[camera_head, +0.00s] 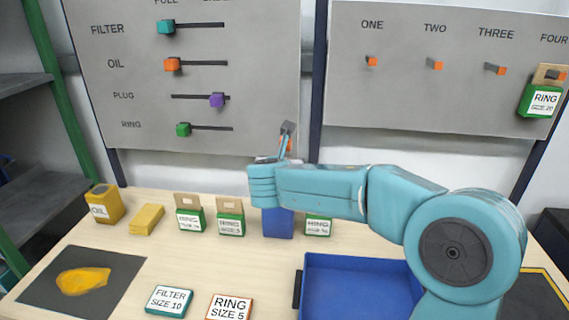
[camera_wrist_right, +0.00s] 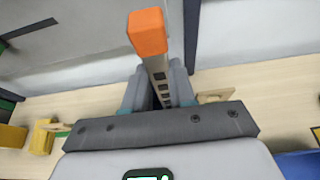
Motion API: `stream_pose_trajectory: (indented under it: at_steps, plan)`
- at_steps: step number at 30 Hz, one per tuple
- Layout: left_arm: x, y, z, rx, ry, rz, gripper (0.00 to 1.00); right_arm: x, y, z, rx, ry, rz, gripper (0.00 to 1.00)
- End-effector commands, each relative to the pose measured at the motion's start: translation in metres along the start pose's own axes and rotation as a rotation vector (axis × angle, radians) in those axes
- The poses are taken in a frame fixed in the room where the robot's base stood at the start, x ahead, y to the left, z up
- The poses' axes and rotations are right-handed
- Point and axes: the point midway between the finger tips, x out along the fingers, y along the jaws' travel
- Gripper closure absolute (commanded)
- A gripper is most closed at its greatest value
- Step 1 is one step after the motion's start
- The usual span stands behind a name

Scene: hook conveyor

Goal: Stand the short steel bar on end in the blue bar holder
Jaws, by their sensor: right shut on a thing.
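My right gripper (camera_wrist_right: 158,90) is shut on the short steel bar (camera_wrist_right: 156,68). The bar has an orange end (camera_wrist_right: 147,32) and a row of dark marks along its shaft, and it stands out between the fingers. Whether the bar touches the holder cannot be told. My left gripper is not in view.
Several green-labelled boxes (camera_head: 230,222) stand beside the holder. A yellow oil can (camera_head: 103,204) and yellow block (camera_head: 147,219) are at the left. A blue tray (camera_head: 350,285) lies in front. A slider panel (camera_head: 190,80) and hook board (camera_head: 440,70) rise behind.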

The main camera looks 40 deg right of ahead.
Motion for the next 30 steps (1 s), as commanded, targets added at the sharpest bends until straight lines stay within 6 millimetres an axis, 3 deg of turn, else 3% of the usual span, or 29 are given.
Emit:
stream_pose_trajectory:
  at_steps: [10,11,13,23,26,30]
  plan:
    - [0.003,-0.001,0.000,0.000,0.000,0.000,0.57,0.001,0.000,-0.002,0.001,-0.002,0.000,1.00]
    - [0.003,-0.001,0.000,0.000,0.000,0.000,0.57,0.001,0.000,-0.002,0.001,-0.002,0.000,0.65]
    - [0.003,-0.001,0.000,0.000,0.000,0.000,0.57,0.001,0.000,-0.002,0.001,-0.001,0.000,0.45]
    - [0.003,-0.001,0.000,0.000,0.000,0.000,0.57,-0.002,0.000,-0.003,0.001,0.000,0.000,0.45]
    - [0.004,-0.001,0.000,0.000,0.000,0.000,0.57,-0.013,0.001,-0.003,0.001,-0.001,0.004,0.45]
    - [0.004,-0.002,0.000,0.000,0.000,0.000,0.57,-0.045,0.001,-0.002,0.002,-0.003,0.007,0.45]
